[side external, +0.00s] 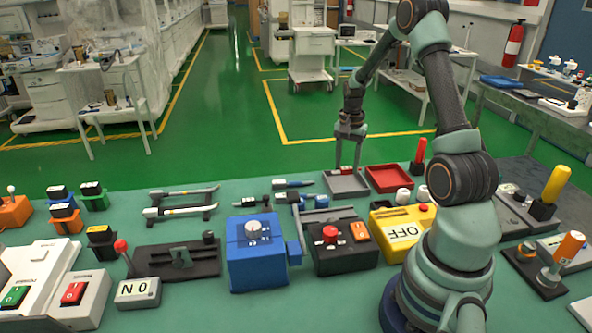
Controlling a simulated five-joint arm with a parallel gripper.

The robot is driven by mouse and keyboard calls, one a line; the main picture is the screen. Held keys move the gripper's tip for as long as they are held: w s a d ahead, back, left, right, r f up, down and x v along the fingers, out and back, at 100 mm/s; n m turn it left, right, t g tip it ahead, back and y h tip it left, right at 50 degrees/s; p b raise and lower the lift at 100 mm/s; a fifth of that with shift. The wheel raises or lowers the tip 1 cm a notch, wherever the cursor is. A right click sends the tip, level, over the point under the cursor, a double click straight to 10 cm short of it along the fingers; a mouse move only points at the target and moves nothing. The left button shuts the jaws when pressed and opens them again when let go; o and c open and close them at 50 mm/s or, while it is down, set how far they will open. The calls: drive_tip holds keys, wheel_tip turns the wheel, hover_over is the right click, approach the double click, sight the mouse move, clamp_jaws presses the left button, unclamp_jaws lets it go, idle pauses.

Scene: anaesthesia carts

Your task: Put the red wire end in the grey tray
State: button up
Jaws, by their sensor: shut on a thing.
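The grey tray (347,191) is a shallow open box on the green bench top, right of the middle in the side external view. My gripper (348,166) points down at this tray, its fingertips at or just above the tray's far part. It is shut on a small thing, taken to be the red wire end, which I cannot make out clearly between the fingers. Whether the held thing touches the tray floor cannot be told.
A red tray (389,178) sits just right of the grey tray. Screwdriver-like tools (293,184) lie to its left. A blue box with a knob (256,250), a black box with a red button (343,248) and a yellow OFF box (402,232) stand nearer.

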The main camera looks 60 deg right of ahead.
sight(347, 168)
drive_tip(key=shift+f, duration=1.85)
drive_tip(key=shift+f, duration=0.15)
drive_tip(key=o, duration=1.1)
wheel_tip(347, 168, up, 12)
drive_tip(key=w+a+r+n+t, duration=0.1)
drive_tip(key=w+a+r+n, duration=0.1)
drive_tip(key=a+r+n, duration=0.35)
drive_tip(key=s+a+r+n+t, duration=0.1)
drive_tip(key=s+a+r+n, duration=0.1)
drive_tip(key=a, duration=0.6)
drive_tip(key=s+a+r+n+t, duration=0.2)
drive_tip(key=a+n, duration=0.3)
drive_tip(key=a, duration=0.3)
drive_tip(key=s+a+r+n+t, duration=0.1)
drive_tip(key=a+n, duration=0.3)
drive_tip(key=a, duration=0.4)
drive_tip(key=shift+s+a+r+t, duration=0.3)
drive_tip(key=shift+s+r, duration=0.1)
drive_tip(key=shift+r, duration=0.25)
